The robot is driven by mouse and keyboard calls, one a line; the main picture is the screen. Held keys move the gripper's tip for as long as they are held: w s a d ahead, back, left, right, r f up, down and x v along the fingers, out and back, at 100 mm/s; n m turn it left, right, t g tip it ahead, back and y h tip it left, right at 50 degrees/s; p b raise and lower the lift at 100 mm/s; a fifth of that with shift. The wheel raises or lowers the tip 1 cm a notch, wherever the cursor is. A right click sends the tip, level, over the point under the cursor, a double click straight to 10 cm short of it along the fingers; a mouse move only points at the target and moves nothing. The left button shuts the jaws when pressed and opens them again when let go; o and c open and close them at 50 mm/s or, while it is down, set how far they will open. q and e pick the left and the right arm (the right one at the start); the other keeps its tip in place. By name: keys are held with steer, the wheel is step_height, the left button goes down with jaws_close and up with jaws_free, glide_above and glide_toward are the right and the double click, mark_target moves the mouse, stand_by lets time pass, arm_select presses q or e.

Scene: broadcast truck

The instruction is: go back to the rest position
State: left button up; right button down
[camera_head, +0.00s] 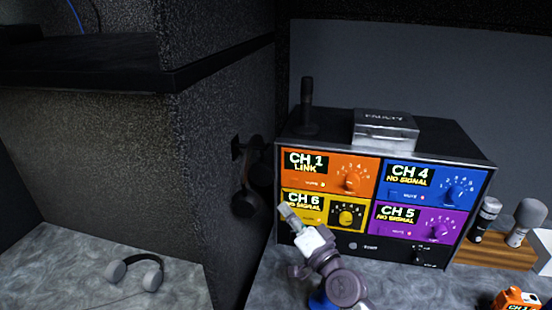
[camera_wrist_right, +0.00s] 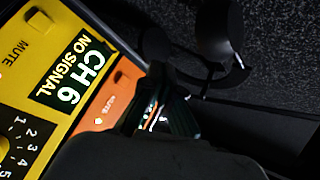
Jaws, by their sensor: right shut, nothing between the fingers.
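My right gripper (camera_head: 287,211) is in front of the lower left of the rack unit (camera_head: 350,243), near its yellow CH 6 panel (camera_head: 300,215). It is shut with nothing in it. I cannot tell whether its tip touches the unit. In the right wrist view the yellow panel (camera_wrist_right: 30,60) fills the left side, beside part of the orange panel (camera_wrist_right: 105,105). Dark parts at the bottom of that view hide the rest of the unit. My left gripper is not in view.
Headphones (camera_head: 247,195) hang on the wall left of the unit; others (camera_head: 135,270) lie on the left counter. A silver case (camera_head: 385,130) and a dark upright device (camera_head: 306,105) stand on the unit. Microphones (camera_head: 525,220) stand at right, near an orange device (camera_head: 515,299).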

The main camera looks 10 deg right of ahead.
steer(key=s+a+f+n+g+h, duration=0.15)
steer(key=s+f+n+g, duration=0.65)
steer(key=s+f, duration=0.85)
steer(key=s+d+f+g+h, duration=0.25)
steer(key=s+d, duration=0.25)
steer(key=s, duration=0.4)
steer(key=s+d+f+g+h, duration=0.25)
steer(key=s+d+g, duration=0.2)
steer(key=s, duration=0.35)
steer(key=s+f+g+h, duration=0.1)
steer(key=s+f, duration=0.2)
steer(key=f, duration=2.5)
steer(key=s+d+f, duration=0.2)
steer(key=s+f, duration=0.5)
steer(key=s, duration=0.1)
steer(key=s+d+f+g, duration=0.1)
steer(key=s+f, duration=0.6)
steer(key=shift+s+d+f+n+g+b, duration=0.25)
steer(key=shift+s+d+n+g+b, duration=0.05)
steer(key=shift+s+d+n, duration=0.1)
